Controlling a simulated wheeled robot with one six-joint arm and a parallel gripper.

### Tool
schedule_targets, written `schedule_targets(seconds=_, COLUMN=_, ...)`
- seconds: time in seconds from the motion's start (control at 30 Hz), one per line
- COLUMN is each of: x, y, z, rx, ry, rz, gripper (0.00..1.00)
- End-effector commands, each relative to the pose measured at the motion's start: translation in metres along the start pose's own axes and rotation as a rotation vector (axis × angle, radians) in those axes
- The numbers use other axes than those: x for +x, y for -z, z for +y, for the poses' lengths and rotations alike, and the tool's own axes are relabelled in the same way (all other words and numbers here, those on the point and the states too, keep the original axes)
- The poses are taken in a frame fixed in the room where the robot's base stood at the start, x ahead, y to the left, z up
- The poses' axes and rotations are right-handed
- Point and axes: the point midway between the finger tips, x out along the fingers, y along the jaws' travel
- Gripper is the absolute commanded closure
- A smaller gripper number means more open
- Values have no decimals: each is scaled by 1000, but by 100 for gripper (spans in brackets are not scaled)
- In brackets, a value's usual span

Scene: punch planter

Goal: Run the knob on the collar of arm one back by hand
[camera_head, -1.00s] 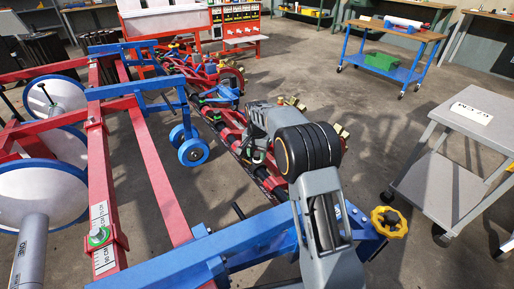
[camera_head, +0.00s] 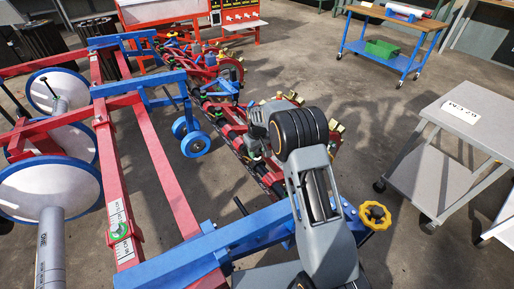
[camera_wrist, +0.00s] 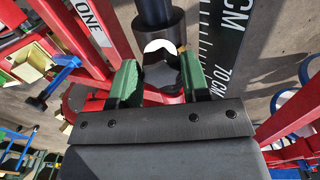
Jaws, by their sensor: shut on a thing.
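A red beam marked ONE (camera_wrist: 80,25) runs at the upper left. A dark plate with a centimetre scale (camera_wrist: 222,40) stands at the right. In the head view, my own arm covers the lower middle and my fingertips are hidden. A yellow handwheel (camera_head: 375,215) shows on the blue beam (camera_head: 205,248).
A red frame (camera_head: 150,165) with white discs (camera_head: 48,187) fills the left. A green knob (camera_head: 119,230) sits on a scaled red collar there. A grey cart (camera_head: 475,150) stands at the right, a blue trolley (camera_head: 385,50) behind. The floor between is clear.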

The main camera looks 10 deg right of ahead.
Motion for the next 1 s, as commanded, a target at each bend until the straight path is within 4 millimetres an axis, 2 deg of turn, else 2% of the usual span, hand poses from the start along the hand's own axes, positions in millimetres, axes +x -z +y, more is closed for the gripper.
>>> schedule_targets(seconds=1.0, x=-2, y=2, z=1, rx=-963, ry=-2, rz=4, gripper=81)
